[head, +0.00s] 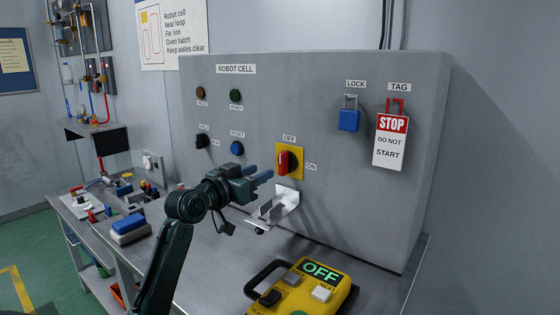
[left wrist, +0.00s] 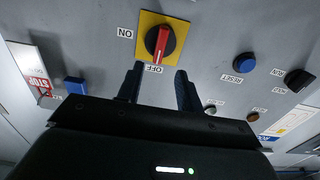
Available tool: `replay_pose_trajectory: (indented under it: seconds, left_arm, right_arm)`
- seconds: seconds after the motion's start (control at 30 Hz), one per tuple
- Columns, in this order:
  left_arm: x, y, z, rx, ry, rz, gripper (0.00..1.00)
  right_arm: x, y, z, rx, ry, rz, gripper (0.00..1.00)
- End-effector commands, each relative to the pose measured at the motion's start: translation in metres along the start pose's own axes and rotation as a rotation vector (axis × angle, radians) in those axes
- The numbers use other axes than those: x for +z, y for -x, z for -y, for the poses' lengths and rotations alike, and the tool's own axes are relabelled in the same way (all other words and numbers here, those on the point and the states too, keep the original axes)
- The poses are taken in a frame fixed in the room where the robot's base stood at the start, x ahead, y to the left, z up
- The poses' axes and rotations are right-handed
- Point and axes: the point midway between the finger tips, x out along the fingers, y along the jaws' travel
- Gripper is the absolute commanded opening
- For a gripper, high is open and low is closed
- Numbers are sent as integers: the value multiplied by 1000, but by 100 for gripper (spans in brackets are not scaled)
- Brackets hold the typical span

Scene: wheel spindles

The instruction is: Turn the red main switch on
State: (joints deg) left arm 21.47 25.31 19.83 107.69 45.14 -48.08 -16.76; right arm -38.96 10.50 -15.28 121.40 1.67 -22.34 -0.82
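The red main switch (head: 284,163) sits on a yellow plate on the grey ROBOT CELL panel. Its handle stands about upright, in line with the OFF label above; the ON label is to its right. In the left wrist view the switch (left wrist: 161,42) appears upside down, its handle towards OFF. My left gripper (head: 264,172) is just in front of and left of the switch in the head view. Its two fingers are apart and empty in the left wrist view (left wrist: 158,82), with the switch beyond the tips, apparently untouched. My right gripper is not in view.
A blue padlock (head: 348,119) and a STOP tag (head: 390,142) hang at the panel's right. A metal bracket (head: 272,210) juts out below the switch. A yellow pendant (head: 305,285) reading OFF lies on the bench. A blue button (head: 237,148) is left of the switch.

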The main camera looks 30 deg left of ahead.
Motion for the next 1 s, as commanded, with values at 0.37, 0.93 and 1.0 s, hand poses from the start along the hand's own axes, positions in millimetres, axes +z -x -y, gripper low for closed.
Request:
replay_pose_trajectory:
  seconds: [0.37, 0.93, 1.0]
  left_arm:
    - [-1, -71, -1, 1, 3, 0, 36]
    - [0, -86, -1, 1, 0, 0, 31]
    - [0, -86, -1, 1, 0, 0, 25]
  right_arm:
    - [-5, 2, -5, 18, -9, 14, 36]
    - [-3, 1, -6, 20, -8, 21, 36]
    - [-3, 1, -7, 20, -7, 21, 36]
